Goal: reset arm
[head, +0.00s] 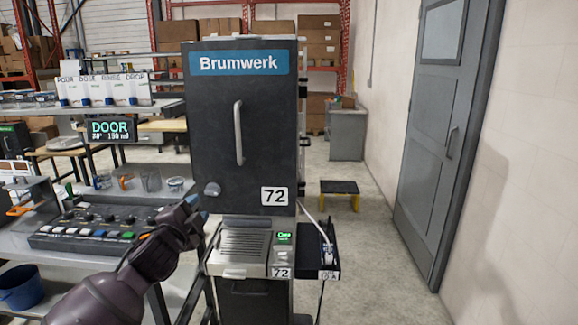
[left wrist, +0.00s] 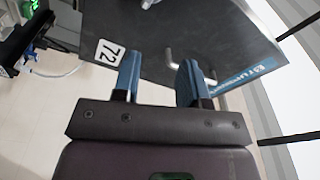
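My left arm comes in from the bottom left of the head view. Its gripper (head: 198,207) is beside the lower left corner of the dark Brumwerk cabinet door (head: 215,130), near the round knob (head: 212,189). In the left wrist view the two blue fingers of this gripper (left wrist: 160,68) stand apart with nothing visible held between them. The door (left wrist: 140,30) with its 72 label lies beyond the fingers, and its silver bar handle (left wrist: 168,55) is partly hidden behind one finger. My right gripper is in neither view.
Below the door are a slatted tray (head: 243,245) and a small green display (head: 285,236). A control panel with coloured buttons (head: 95,228) and several cups sit on the left shelving. A black and yellow step stool (head: 339,188) stands behind. Floor at right is clear before the grey door (head: 440,130).

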